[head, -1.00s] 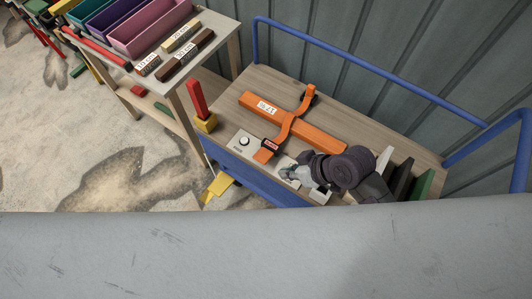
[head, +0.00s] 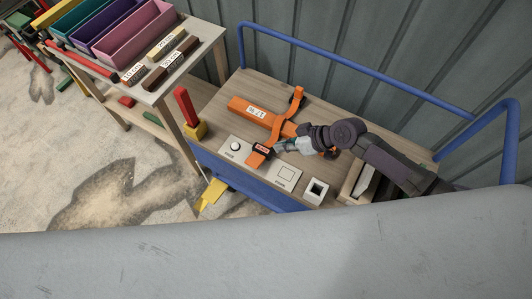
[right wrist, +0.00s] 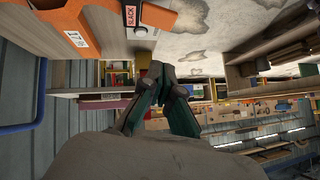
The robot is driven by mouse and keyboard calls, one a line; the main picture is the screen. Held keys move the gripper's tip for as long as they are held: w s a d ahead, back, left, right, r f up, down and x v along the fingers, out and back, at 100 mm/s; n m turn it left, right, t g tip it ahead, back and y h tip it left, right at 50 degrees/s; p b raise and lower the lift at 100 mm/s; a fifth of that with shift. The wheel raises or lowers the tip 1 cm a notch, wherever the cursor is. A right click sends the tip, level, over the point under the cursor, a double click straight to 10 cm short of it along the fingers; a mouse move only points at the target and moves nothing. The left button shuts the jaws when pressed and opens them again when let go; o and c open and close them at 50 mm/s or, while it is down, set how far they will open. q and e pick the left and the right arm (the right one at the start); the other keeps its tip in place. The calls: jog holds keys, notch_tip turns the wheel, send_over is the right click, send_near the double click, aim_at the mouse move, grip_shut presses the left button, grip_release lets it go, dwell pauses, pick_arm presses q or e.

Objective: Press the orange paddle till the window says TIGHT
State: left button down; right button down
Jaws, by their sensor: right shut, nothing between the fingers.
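An orange bar (head: 246,108) with a white label lies on the wooden cart top, and an orange strap (head: 291,107) crosses over it. At the strap's front end is a black-framed window (head: 262,150), with the orange paddle (head: 255,160) just in front. In the right wrist view the window (right wrist: 130,15) reads SLACK, beside the orange paddle (right wrist: 160,17). My right gripper (head: 279,147) is shut and empty, its tips close to the right of the window. Contact cannot be told. Its fingers (right wrist: 164,72) also show in the right wrist view. My left gripper is out of view.
The cart top (head: 215,118) has a blue rail (head: 350,65) behind. A round white button (head: 235,146), a square plate (head: 286,175) and a dark-holed block (head: 316,190) line the front. A red-handled yellow block (head: 192,118) stands left. A side table (head: 140,90) holds bins.

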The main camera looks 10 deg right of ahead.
jog(key=b, duration=0.6)
send_over(250, 161)
jog(key=d, duration=0.3)
notch_tip(250, 161, down, 7)
jog(key=shift+a+f, duration=0.1)
jog(key=shift+s+f+b, duration=0.25)
jog(key=shift+f+b, duration=0.05)
jog(key=shift+f, duration=0.8)
jog(key=shift+s+a+f, duration=0.1)
jog(key=shift+s+f, duration=0.1)
jog(key=shift+f, duration=0.25)
